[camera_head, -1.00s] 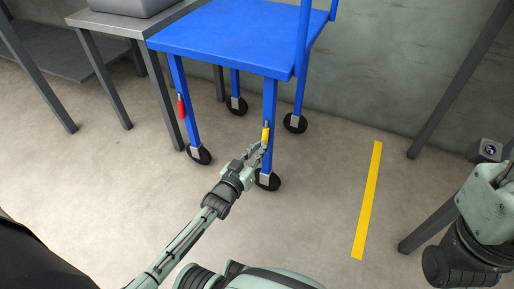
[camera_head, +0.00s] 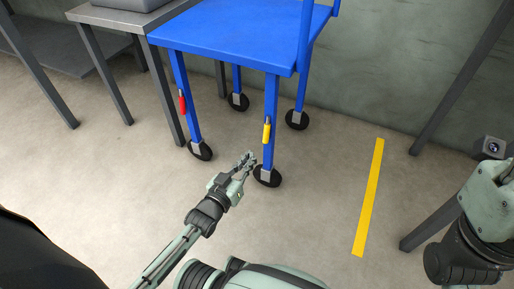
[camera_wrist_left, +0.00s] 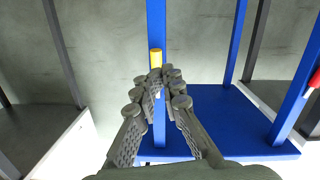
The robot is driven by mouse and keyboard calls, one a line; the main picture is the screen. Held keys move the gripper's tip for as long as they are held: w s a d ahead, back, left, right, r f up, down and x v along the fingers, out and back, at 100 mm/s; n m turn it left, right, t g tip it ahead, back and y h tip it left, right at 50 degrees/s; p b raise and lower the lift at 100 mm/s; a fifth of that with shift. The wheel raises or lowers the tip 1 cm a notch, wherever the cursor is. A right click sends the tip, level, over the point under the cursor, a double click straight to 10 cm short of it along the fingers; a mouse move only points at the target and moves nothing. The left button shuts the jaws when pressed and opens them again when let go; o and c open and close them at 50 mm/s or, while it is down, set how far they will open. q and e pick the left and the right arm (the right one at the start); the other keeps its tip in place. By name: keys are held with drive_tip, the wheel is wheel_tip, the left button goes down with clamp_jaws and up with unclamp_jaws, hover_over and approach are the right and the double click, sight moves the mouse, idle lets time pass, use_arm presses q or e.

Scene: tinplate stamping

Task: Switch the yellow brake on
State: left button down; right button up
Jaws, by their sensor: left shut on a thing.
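The yellow brake (camera_head: 266,131) is a short handle on the near right leg of the blue trolley (camera_head: 232,32), above the caster. It lies nearly in line with the leg. My left gripper (camera_head: 249,160) is below and left of it, apart from it, with the fingers drawn together. In the left wrist view, the yellow brake (camera_wrist_left: 155,58) shows beyond the fingertips (camera_wrist_left: 160,80), against the blue leg. I see nothing clearly held between the fingers; they partly hide the leg there. My right arm is at the right edge, its gripper out of view.
A red handle (camera_head: 182,103) is on the trolley's near left leg. A grey table (camera_head: 120,20) stands close on the left. A yellow floor stripe (camera_head: 369,200) and a grey post (camera_head: 462,75) are on the right. The floor left of my gripper is clear.

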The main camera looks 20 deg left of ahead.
use_arm(q)
drive_tip(key=shift+s+a+r, duration=0.15)
drive_tip(key=shift+s, duration=0.95)
drive_tip(key=shift+s+a+r, duration=0.1)
drive_tip(key=shift+s+r, duration=0.05)
drive_tip(key=shift+s, duration=0.9)
drive_tip(key=shift+r, duration=0.1)
